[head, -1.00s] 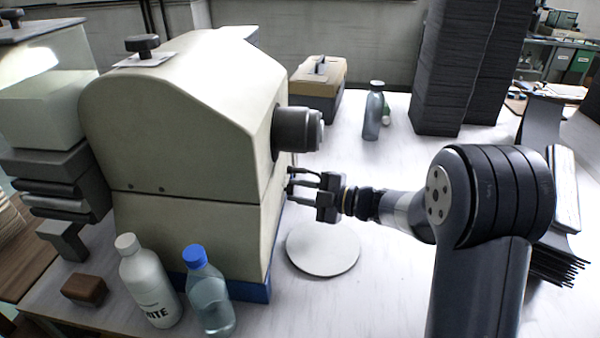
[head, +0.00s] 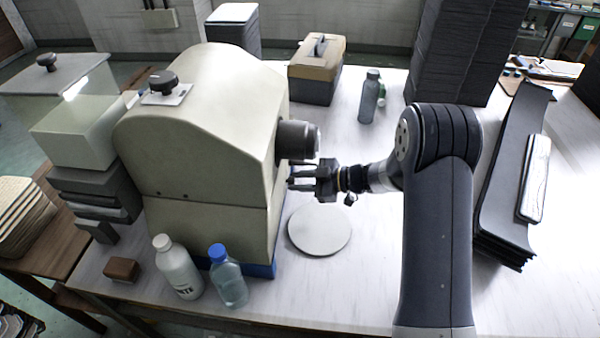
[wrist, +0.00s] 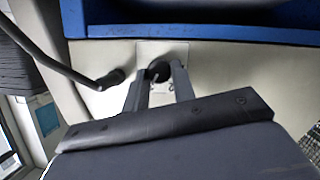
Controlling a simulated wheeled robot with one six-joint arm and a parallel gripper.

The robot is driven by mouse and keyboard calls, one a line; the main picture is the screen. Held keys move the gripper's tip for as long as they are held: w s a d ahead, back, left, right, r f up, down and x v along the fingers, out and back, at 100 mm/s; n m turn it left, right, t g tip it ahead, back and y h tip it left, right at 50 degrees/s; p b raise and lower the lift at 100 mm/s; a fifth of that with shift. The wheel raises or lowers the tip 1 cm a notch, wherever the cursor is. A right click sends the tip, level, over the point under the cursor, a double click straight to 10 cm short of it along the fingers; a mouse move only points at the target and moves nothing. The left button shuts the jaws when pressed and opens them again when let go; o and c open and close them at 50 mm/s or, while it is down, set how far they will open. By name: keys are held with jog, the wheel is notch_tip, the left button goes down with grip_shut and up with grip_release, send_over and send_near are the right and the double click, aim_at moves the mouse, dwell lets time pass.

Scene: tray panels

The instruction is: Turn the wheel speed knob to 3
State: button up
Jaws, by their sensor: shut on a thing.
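My gripper (head: 293,179) is at the right face of the cream machine (head: 200,140), below its dark grey cylinder. In the wrist view my gripper (wrist: 160,76) has its two fingers on either side of a small dark knob (wrist: 158,68), shut on it. The knob sits on a pale plate (wrist: 151,48) on the machine's face. Marks on that plate are too small to read, and the knob's pointer is hidden. In the head view this knob is hidden. Another black knob (head: 163,82) stands on a white plate on top of the machine.
A dark grey cylinder (head: 297,140) juts out just above my gripper. A round pale disc (head: 320,230) lies below it on the table. A white bottle (head: 177,268) and a blue-capped bottle (head: 227,278) stand front left. A dark rod (wrist: 70,68) shows left in the wrist view.

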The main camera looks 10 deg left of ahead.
jog(key=shift+p, duration=0.3)
jog(key=o, duration=1)
jog(key=w+b+v, duration=0.1)
jog(key=v, duration=0.9)
jog(key=shift+s+d, duration=0.4)
jog(key=shift+s, duration=0.05)
jog(key=shift+a+r, duration=0.1)
jog(key=shift+a, duration=0.05)
